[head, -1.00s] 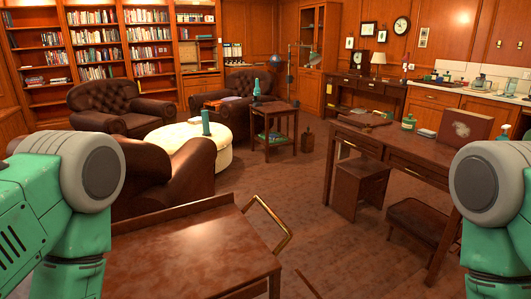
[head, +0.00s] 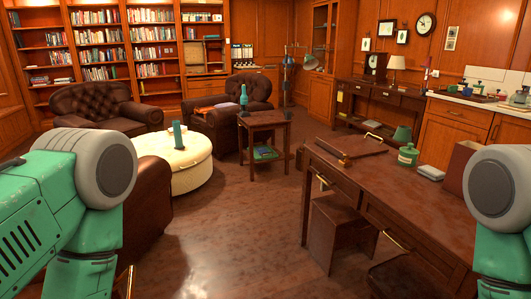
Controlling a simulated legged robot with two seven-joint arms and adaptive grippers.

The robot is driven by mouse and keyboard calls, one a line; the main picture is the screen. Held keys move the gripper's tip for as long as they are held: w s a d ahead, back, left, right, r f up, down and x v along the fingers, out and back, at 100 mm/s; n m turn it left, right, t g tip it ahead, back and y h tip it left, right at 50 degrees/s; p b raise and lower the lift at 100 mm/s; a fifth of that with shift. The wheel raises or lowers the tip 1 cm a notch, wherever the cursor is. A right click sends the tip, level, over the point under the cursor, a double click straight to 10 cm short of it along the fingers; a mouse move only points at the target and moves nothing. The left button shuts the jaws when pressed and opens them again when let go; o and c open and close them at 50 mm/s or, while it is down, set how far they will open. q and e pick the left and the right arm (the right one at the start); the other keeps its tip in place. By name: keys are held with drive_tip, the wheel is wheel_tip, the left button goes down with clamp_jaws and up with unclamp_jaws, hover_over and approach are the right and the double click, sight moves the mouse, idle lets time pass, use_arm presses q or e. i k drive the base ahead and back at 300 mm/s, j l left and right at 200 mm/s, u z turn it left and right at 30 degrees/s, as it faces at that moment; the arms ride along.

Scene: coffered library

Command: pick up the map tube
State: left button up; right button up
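A tall teal cylinder (head: 178,135) stands upright on the round cream ottoman (head: 170,168), left of centre in the head view. It looks like the map tube, but it is too small to be sure. A second teal upright object (head: 244,97), with a narrower top, stands on the small side table (head: 265,122) behind it. Both are well ahead of me, and nothing of mine touches them. Only upper parts of my green arms show at the left and right edges. Neither gripper is in view.
Open floor (head: 235,230) lies ahead between the ottoman and the long wooden desk (head: 400,190) on the right. A brown leather armchair (head: 150,205) is close on the left. More leather armchairs (head: 107,108) stand behind.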

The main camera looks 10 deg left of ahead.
sight(177, 127)
drive_tip(key=i+u, duration=0.15)
drive_tip(key=i, duration=2)
drive_tip(key=i+j, duration=0.35)
drive_tip(key=i+j+u, duration=0.1)
drive_tip(key=i+j, duration=0.2)
drive_tip(key=i, duration=0.25)
drive_tip(key=i+j, duration=0.3)
drive_tip(key=i, duration=0.2)
drive_tip(key=i+j, duration=0.3)
drive_tip(key=i, duration=0.15)
drive_tip(key=u, duration=0.05)
